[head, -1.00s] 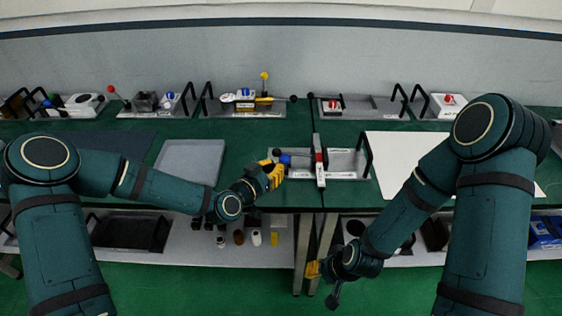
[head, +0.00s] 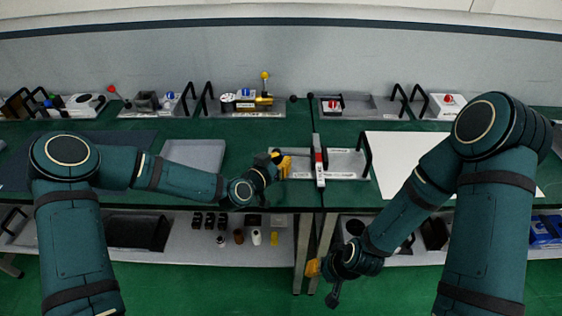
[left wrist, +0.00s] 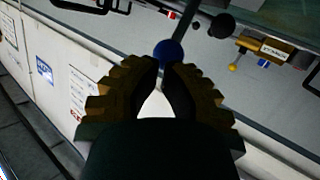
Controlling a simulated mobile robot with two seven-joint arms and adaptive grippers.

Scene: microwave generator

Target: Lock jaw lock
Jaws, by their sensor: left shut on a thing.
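The jaw lock seems to be the grey tray fixture (head: 345,163) at the front middle of the bench, with an upright white and red block (head: 319,161) in it. In the left wrist view a blue ball knob (left wrist: 172,52) is between the yellow fingertips of my left gripper (left wrist: 171,65), which is shut on it. In the head view my left gripper (head: 284,165) is at the tray's left end and hides the knob. My right gripper (head: 320,272) hangs low in front of the bench, away from the fixture; its jaw opening is unclear.
A black handle (head: 366,155) rises at the tray's right end. A grey plate (head: 192,156) lies to the left and a white sheet (head: 410,160) to the right. Several fixtures with knobs line the back. A lower shelf (head: 180,250) holds small parts.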

